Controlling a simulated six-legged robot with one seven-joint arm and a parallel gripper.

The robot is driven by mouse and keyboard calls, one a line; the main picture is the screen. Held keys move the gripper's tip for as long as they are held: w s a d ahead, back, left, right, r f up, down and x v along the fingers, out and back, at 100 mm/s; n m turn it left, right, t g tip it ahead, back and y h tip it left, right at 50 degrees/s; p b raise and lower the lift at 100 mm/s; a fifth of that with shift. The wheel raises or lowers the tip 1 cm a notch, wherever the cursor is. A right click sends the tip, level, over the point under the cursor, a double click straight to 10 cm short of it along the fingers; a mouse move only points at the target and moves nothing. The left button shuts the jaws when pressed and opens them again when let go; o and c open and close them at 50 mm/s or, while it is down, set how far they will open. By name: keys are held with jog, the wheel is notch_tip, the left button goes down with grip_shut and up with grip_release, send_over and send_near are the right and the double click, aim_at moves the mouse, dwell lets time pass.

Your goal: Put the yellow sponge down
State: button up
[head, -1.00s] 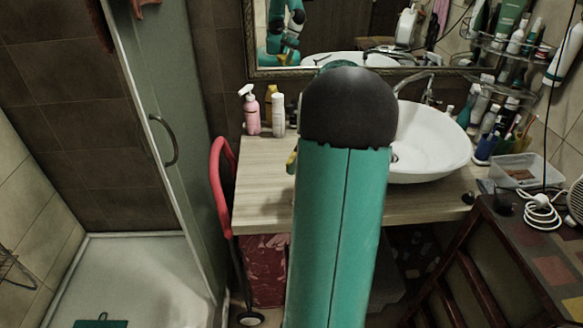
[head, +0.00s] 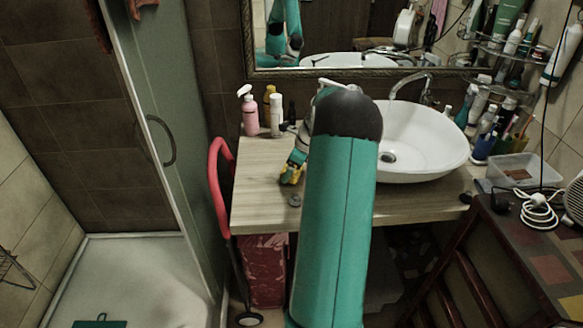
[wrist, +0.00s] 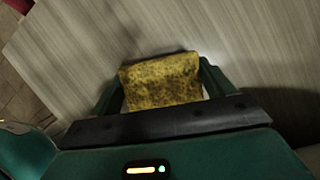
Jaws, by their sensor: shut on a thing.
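The yellow sponge (wrist: 160,78), with dark speckles, sits between the two green fingers of my gripper (wrist: 161,86) in the wrist view. The fingers are shut on its left and right sides. In the head view, the sponge (head: 290,176) shows as a small yellow patch just left of my arm, over the left part of the wooden countertop (head: 258,205). The wrist view shows the wood-grain countertop (wrist: 262,62) behind the sponge. I cannot tell whether the sponge touches the surface. Part of my gripper is hidden by my arm in the head view.
A pink pump bottle (head: 249,112) and a white bottle (head: 276,114) stand at the counter's back left. A white basin (head: 425,150) is at right. The counter's left front is clear.

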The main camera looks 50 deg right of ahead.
jog(key=shift+f, duration=0.15)
jog(key=o, duration=0.9)
jog(key=v, duration=1.2)
jog(key=w+a+r+n, duration=0.3)
jog(key=a+r+n, duration=0.1)
jog(key=a, duration=0.4)
jog(key=w+a+r+n, duration=0.2)
jog(key=a+r+n, duration=0.1)
jog(key=a, duration=0.4)
jog(key=a+r+n+h, duration=0.1)
jog(key=a+r+n, duration=0.3)
jog(key=a+n, duration=0.75)
jog(key=s+a+n, duration=0.7)
jog(key=a, duration=0.4)
jog(key=s+a+n+t, duration=0.1)
jog(key=s+a+n, duration=0.5)
jog(key=a, duration=0.6)
jog(key=shift+s+a+f+n, duration=0.3)
jog(key=shift+s+f+n, duration=0.05)
jog(key=shift+s, duration=0.45)
